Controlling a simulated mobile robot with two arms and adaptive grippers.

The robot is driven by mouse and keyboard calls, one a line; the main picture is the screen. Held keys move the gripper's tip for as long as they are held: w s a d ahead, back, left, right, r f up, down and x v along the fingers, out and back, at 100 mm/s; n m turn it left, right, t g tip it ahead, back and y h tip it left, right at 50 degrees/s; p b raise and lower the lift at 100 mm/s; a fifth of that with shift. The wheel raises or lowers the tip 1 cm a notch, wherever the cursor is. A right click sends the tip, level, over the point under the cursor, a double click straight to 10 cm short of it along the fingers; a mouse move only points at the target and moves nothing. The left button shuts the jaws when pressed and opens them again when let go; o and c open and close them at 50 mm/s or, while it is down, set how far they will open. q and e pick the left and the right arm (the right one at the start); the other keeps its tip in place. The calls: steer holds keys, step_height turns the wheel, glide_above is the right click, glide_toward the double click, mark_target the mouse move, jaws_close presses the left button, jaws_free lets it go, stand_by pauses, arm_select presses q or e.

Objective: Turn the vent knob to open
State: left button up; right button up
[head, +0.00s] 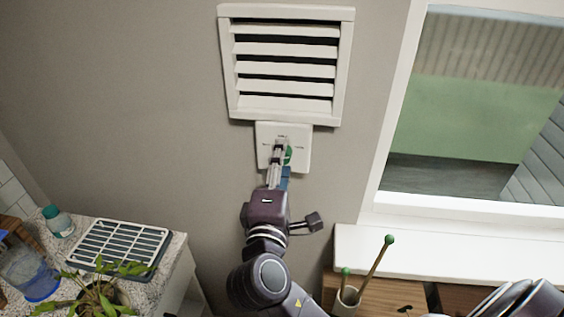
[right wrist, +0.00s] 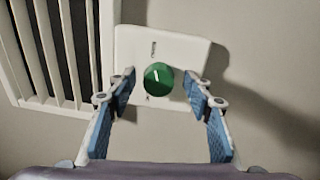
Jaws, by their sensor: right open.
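The vent (head: 285,68) is a white slatted panel on the wall with dark gaps between its slats. Below it is a white knob plate (head: 302,135). A green round knob (right wrist: 158,79) with a white mark sits on the plate (right wrist: 190,48); in the head view the knob (head: 288,154) is partly hidden by my gripper. My right gripper (right wrist: 164,88) is open, with its blue-padded fingers on either side of the knob and gaps to it on both sides. It also shows in the head view (head: 280,160).
A window (head: 480,120) with a white sill (head: 440,250) is to the right. A pot (head: 348,298) with green-tipped sticks stands below. At left, a counter holds a rack (head: 120,243), a bottle (head: 57,221) and a plant (head: 100,290).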

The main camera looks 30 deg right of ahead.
steer(key=v, duration=0.7)
steer(key=shift+s+a+f, duration=0.1)
steer(key=shift+s+a, duration=0.05)
stand_by(0.3)
